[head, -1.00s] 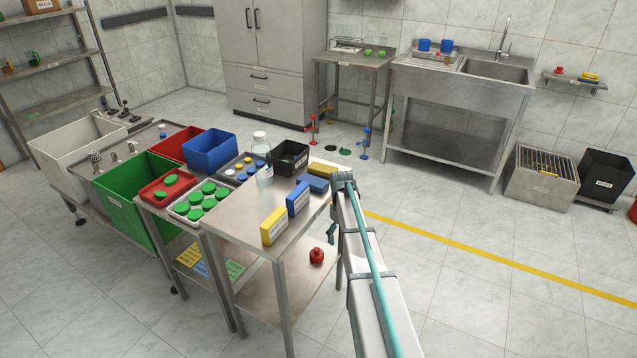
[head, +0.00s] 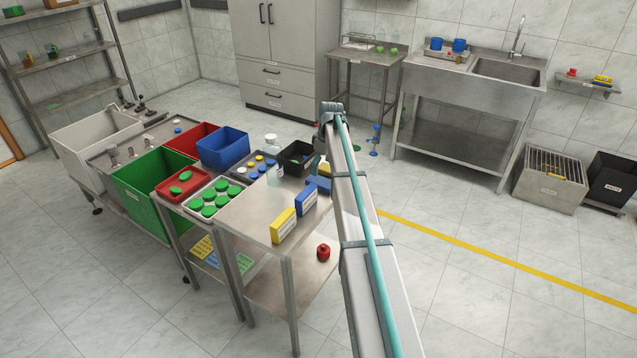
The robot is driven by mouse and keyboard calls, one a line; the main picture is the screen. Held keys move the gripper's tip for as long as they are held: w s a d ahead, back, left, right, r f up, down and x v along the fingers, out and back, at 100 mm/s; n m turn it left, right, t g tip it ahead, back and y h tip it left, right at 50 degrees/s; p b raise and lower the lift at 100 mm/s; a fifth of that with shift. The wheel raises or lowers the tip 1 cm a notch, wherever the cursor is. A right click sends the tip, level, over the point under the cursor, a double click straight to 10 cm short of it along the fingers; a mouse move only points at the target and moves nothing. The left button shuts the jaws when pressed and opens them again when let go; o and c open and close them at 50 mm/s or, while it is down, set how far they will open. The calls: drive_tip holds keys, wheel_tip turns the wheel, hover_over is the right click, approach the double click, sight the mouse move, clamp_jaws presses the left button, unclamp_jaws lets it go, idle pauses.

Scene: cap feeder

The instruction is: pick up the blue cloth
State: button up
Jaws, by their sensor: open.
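I cannot clearly pick out the blue cloth. A flat blue piece (head: 318,184) lies at the right edge of the steel table (head: 250,218), partly beside my arm; it is too small to tell whether it is cloth. A blue sheet (head: 212,260) lies between a yellow and a green one on the lower shelf to the left.
Yellow (head: 283,226) and blue (head: 306,199) boxes stand on the table. A tray of green caps (head: 209,199) is to the left. The floor to the right is open.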

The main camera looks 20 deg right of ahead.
sight(321, 181)
drive_tip(key=shift+w+d+f+p, duration=0.15)
drive_tip(key=shift+f+p, duration=0.25)
drive_tip(key=shift+f, duration=0.85)
drive_tip(key=shift+w+a+f+p, duration=0.15)
drive_tip(key=shift+f+p, duration=0.3)
drive_tip(key=shift+f, duration=0.85)
drive_tip(key=shift+w+d+f+p, duration=0.15)
drive_tip(key=shift+f+p, duration=0.25)
drive_tip(key=shift+f, duration=0.85)
drive_tip(key=c, duration=1.1)
